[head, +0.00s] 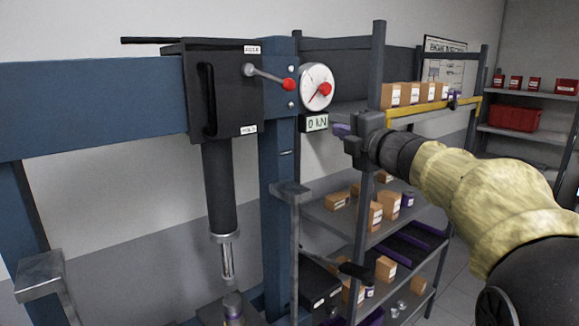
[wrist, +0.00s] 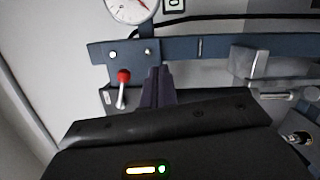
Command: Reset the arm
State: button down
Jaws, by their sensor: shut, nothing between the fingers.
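My gripper (head: 358,138) is at the end of my arm, which reaches in from the right in the head view. It is shut and empty, in front of the shelf rack and to the right of the press gauge. In the wrist view the closed dark fingers (wrist: 158,88) point toward the blue press frame (wrist: 215,47). The red-knobbed lever (head: 270,77) sits on the black pump box (head: 222,90), left of the gripper and apart from it. The lever also shows in the wrist view (wrist: 123,82).
A round gauge (head: 317,86) and a "0 kN" display (head: 314,123) are on the press. A grey rack (head: 376,60) with several cardboard boxes (head: 392,95) stands behind my gripper. Red bins (head: 513,118) are on the far right shelf. A metal bracket (head: 291,191) juts out below.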

jog(key=s+d+f+m+g+h, duration=0.2)
jog(key=d+f+m+h, duration=0.15)
jog(key=f+m, duration=0.6)
jog(key=s+d+f+m+g+h, duration=0.25)
jog(key=f+m+h, duration=0.3)
jog(key=f, duration=0.75)
jog(key=s+a+f+m+g, duration=0.2)
jog(key=s+f+m+g, duration=0.7)
jog(key=s+f, duration=1.1)
jog(key=s+m, duration=0.1)
jog(key=s, duration=0.1)
jog(key=shift+s+a+f+y, duration=0.2)
jog(key=shift+s+a+y, duration=0.15)
jog(key=shift+s+y, duration=0.05)
